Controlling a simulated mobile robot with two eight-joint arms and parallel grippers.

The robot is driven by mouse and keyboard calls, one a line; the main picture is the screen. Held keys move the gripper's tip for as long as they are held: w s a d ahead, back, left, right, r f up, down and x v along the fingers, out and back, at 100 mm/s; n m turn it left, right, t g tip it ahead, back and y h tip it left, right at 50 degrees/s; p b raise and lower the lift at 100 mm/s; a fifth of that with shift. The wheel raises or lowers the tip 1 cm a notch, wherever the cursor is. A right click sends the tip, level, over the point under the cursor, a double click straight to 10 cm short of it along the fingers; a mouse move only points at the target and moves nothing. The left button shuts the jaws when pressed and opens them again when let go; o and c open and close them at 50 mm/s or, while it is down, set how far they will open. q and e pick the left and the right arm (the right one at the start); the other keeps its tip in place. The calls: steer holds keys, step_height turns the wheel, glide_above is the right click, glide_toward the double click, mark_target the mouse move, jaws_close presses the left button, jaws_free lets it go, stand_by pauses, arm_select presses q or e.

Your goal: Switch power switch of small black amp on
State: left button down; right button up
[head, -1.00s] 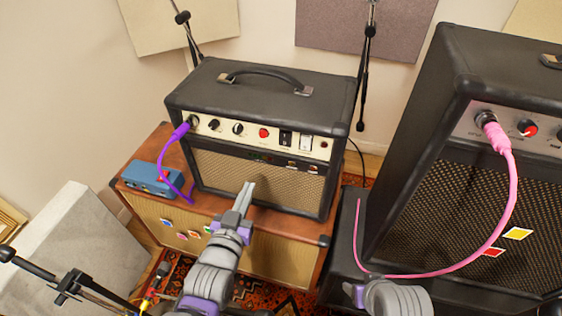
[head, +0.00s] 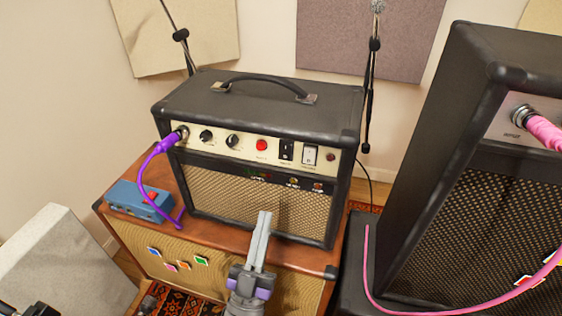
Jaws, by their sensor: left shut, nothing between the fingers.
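The small black amp (head: 265,110) stands on a brown cabinet in the middle of the head view. Labels by the switches are too small to read. My left gripper (head: 264,213) is shut and empty, its fingers pointing up in front of the amp's grille, below the panel and the switches. Whether the fingertips touch the grille I cannot tell. My right gripper is out of view.
A purple cable (head: 147,166) plugs into the amp's left end. A blue pedal (head: 136,200) sits on the brown cabinet (head: 220,268). A large black amp (head: 440,120) with a pink cable (head: 372,284) stands close at the right. A microphone stand (head: 370,90) rises behind.

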mark_target(286, 152)
arm_select(q)
steer(key=w+f+x, duration=0.1)
steer(key=f+x, duration=0.1)
steer(key=x, duration=1)
steer(key=shift+w+d+r, duration=0.15)
steer(key=shift+w+d, duration=0.15)
steer(key=shift+w, duration=0.4)
steer(key=shift+w+r+p, duration=0.1)
steer(key=shift+w+p, duration=0.2)
steer(key=shift+p, duration=0.15)
steer(key=shift+s, duration=0.1)
